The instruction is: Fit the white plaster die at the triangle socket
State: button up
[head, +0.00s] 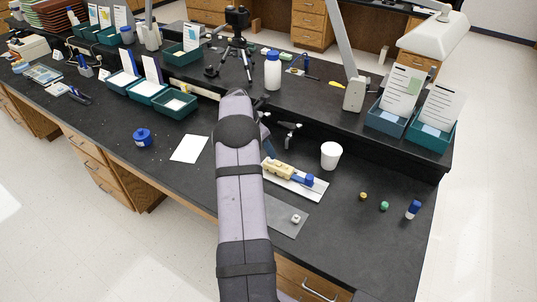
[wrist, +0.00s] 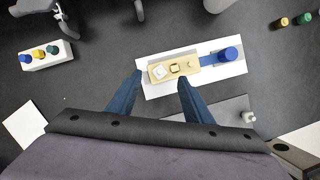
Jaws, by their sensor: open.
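The small white die (head: 295,218) lies on a grey mat (head: 284,228) at the front of the bench; it also shows at the lower right of the wrist view (wrist: 248,117). A tan block (head: 278,170) sits on a white board (head: 318,192). In the wrist view the tan block (wrist: 188,66) bears small pale pieces or sockets; I cannot make out which is a triangle. My gripper (wrist: 160,77) is open and empty, its blue fingers apart over the near edge of the board, left of the die. My arm hides part of the bench in the head view.
A blue cylinder (head: 309,180) stands on the board's right end. A white cup (head: 331,155) is behind it. Small yellow (head: 363,196) and green (head: 384,206) pieces and a blue-and-white bottle (head: 413,209) stand right. A white block with coloured pegs (wrist: 46,62) is left in the wrist view.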

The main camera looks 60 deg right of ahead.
jog(key=v, duration=0.7)
jog(key=shift+b, duration=0.45)
jog(key=w+a+m+t+y, duration=0.1)
jog(key=w+a+m, duration=0.2)
jog(key=a, duration=1.1)
jog(key=w+a+m+t+y, duration=0.1)
jog(key=w+a+m, duration=0.2)
jog(key=a, duration=1.1)
jog(key=s+a+f+m+y, duration=0.1)
jog(key=s+a+m, duration=0.2)
jog(key=s+a, duration=0.4)
jog(key=s+a+f+m+y+p, duration=0.1)
jog(key=s+a+m, duration=0.3)
jog(key=s+a, duration=0.4)
jog(key=a, duration=0.7)
jog(key=shift+s+a, duration=0.15)
jog(key=shift+s, duration=0.1)
jog(key=shift+f, duration=0.15)
